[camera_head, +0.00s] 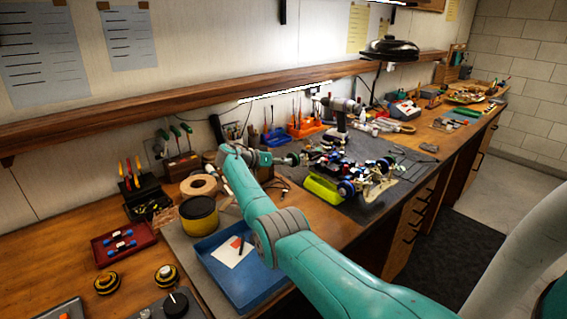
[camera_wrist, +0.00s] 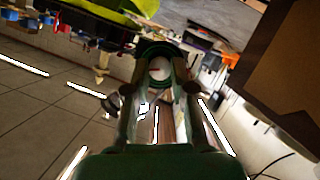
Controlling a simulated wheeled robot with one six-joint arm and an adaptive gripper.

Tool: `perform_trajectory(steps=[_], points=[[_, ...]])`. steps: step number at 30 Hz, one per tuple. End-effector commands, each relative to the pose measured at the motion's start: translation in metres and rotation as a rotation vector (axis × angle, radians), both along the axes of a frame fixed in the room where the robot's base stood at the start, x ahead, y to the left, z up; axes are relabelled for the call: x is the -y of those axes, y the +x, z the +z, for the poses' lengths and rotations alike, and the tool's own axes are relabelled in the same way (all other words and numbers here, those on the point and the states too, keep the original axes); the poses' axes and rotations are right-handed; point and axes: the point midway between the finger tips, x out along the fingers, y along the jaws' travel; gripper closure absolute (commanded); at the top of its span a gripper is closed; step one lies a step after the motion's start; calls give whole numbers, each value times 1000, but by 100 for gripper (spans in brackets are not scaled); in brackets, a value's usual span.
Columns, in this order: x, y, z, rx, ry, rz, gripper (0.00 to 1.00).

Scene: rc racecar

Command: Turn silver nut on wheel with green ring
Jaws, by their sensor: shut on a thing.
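The RC car (camera_head: 350,172) stands on the dark mat, with blue-rimmed wheels and a lime-green part (camera_head: 322,191) at its near left side. My gripper (camera_head: 298,160) is at the car's left end, small in the head view. In the wrist view my gripper (camera_wrist: 160,72) is shut on a pale, round, silvery piece, which looks like the silver nut (camera_wrist: 158,68). A dark green ring (camera_wrist: 157,48) shows around it, at the wheel with the green ring. The fingers and the blur hide most of the wheel, and the nut's turn cannot be told.
A cordless drill (camera_head: 341,112) and an orange tool tray (camera_head: 304,129) stand behind the car. A blue tray (camera_head: 226,290) and a yellow-black tin (camera_head: 199,216) lie left of my arm. A wooden shelf (camera_head: 180,105) runs along the wall.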

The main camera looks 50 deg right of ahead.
Motion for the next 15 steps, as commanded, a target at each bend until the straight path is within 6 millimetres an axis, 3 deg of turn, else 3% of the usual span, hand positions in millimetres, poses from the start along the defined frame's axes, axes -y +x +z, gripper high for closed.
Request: perform_trajectory(steps=[15], points=[[-1,1,0,-54,12,2,100]])
